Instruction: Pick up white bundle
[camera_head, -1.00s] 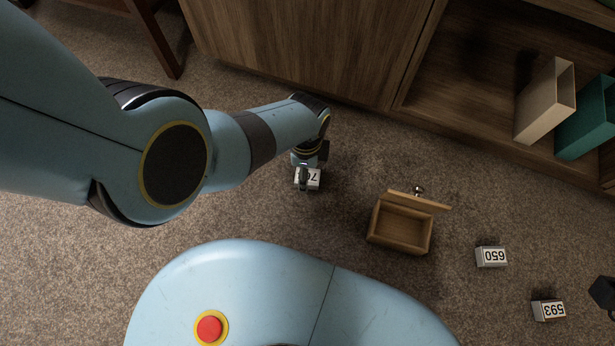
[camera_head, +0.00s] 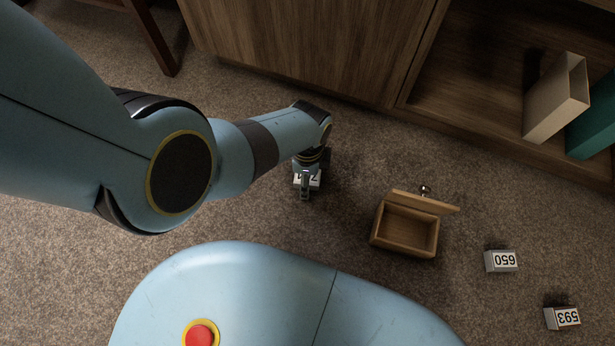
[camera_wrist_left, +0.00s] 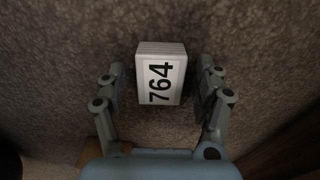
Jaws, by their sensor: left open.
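Two more white bundles lie on the carpet at the right, one marked 650 (camera_head: 501,261) and one marked 593 (camera_head: 563,318). My right gripper is not in view.
An open wooden box (camera_head: 405,230) with its lid raised stands right of my left gripper. A wooden cabinet (camera_head: 300,40) lines the back. A beige holder (camera_head: 556,98) and a teal holder (camera_head: 593,125) stand on its shelf. Carpet between is clear.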

